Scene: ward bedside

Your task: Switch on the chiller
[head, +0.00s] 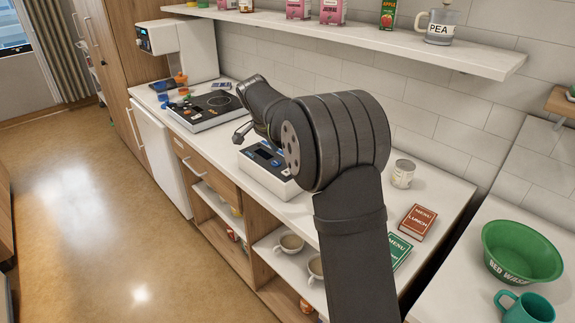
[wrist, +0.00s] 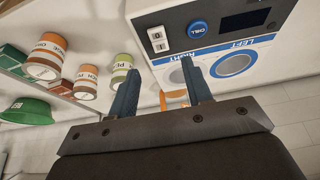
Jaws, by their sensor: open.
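No device in view has a readable chiller label, so I cannot tell for certain which one it is. A white box with a dark and blue control panel (head: 270,180) stands on the counter, partly hidden behind my arm. In the head view, my gripper (head: 242,132) is small, near the white box.
A dark-topped hotplate (head: 190,117) and a white machine (head: 198,48) stand farther left. A tin (head: 403,174), a red menu book (head: 417,222) and a green one (head: 398,249) lie right of my arm. A green bowl (head: 522,250) is at right. A shelf (head: 400,42) runs overhead.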

